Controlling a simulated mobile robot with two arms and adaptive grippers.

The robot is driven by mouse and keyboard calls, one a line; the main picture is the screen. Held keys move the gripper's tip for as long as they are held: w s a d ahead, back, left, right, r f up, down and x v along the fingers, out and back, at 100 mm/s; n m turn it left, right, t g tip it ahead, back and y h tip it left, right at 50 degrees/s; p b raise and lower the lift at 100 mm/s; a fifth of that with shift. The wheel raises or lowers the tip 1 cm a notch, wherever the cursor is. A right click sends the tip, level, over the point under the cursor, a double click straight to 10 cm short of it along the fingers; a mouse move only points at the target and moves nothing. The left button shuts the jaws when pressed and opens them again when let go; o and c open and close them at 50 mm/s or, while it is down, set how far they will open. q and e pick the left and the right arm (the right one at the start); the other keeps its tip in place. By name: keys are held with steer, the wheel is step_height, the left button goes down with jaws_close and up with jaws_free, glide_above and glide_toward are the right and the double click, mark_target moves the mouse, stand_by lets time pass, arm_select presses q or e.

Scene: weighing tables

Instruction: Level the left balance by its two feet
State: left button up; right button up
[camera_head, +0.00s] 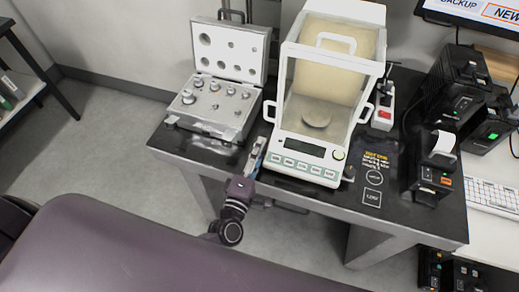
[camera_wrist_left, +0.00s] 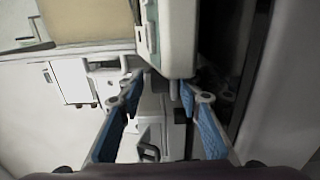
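The balance (camera_head: 308,150) has a white body, a clear draft shield and a front panel with a dark display. It stands on the dark weighing table (camera_head: 291,190). My left gripper (camera_head: 258,155) is at the balance's front left corner, low beside the body. In the left wrist view its blue fingers (camera_wrist_left: 162,88) are apart, with the balance's edge (camera_wrist_left: 178,45) above them. A small grey stub (camera_wrist_left: 174,89) under that edge lies between the fingertips, perhaps a foot. A small foot-like part (camera_head: 349,173) shows at the front right corner. My right gripper is out of view.
An open case of weights (camera_head: 215,125) stands close on the left of the balance. Black devices (camera_head: 432,165), one a printer, stand on the right. A small device with a red part (camera_head: 384,112) is beside the shield. A monitor (camera_head: 480,15) is behind.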

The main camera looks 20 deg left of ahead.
arm_select(q)
jaws_close()
steer(key=shift+a+f+m+h+b, duration=0.15)
steer(key=shift+f+m+h+b, duration=0.05)
steer(key=shift+m+h+b, duration=0.75)
steer(key=m+h+b, duration=0.1)
steer(key=h+b, duration=0.1)
steer(key=m+g+h+b, duration=0.1)
steer(key=h+b, duration=0.1)
steer(key=b, duration=0.1)
steer(key=m+g+h+b, duration=0.1)
steer(key=h+b, duration=0.1)
steer(key=shift+w+a+f, duration=0.1)
steer(key=shift+a, duration=0.15)
steer(key=shift+r+m+g+h+b, duration=0.2)
steer(key=shift+m+g+h+b, duration=0.3)
steer(key=shift+b, duration=0.45)
jaws_free()
steer(key=shift+r, duration=0.1)
